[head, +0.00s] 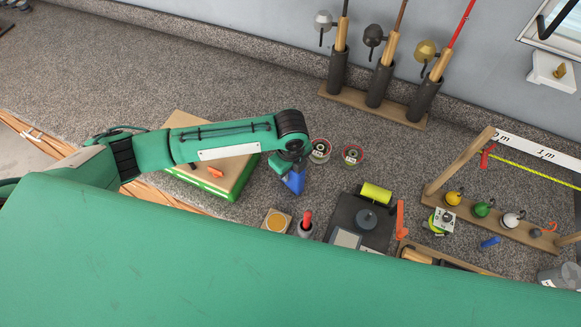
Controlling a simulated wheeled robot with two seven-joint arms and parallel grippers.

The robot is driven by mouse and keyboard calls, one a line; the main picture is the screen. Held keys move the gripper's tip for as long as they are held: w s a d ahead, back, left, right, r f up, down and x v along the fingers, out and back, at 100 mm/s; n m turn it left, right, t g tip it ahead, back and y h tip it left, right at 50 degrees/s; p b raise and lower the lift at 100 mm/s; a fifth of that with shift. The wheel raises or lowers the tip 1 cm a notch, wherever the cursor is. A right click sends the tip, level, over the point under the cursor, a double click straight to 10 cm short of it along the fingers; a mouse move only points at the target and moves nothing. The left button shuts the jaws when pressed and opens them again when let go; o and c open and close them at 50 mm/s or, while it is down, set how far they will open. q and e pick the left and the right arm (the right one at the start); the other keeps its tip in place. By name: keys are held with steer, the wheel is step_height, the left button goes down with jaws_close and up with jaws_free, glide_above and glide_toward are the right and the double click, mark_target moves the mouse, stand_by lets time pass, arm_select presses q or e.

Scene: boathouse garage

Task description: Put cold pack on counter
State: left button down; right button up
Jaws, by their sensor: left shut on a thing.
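My left gripper (285,165) comes in from the left and points down over the grey speckled counter (240,75). It is shut on a blue item (295,181), which looks like the cold pack. The blue item hangs tilted below the fingers, right of a wooden board with a green edge (230,193). I cannot tell whether its lower end touches the counter. My arm hides part of the board. My right gripper is not in view.
Two small round reels (320,150) (352,155) sit right of the gripper. A dark scale-like device (358,220) with a yellow-green roll (376,194) stands nearer me. A rack of fishing rods (375,105) stands at the back wall. Bare counter lies behind the arm.

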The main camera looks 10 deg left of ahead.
arm_select(q)
steer(key=shift+f, duration=0.3)
stand_by(0.5)
steer(key=c, duration=1)
jaws_free()
steer(key=shift+c, duration=0.2)
steer(key=shift+r, duration=0.25)
step_height(320, 180, up, 12)
steer(key=b, duration=0.4)
steer(key=shift+r, duration=0.65)
jaws_close()
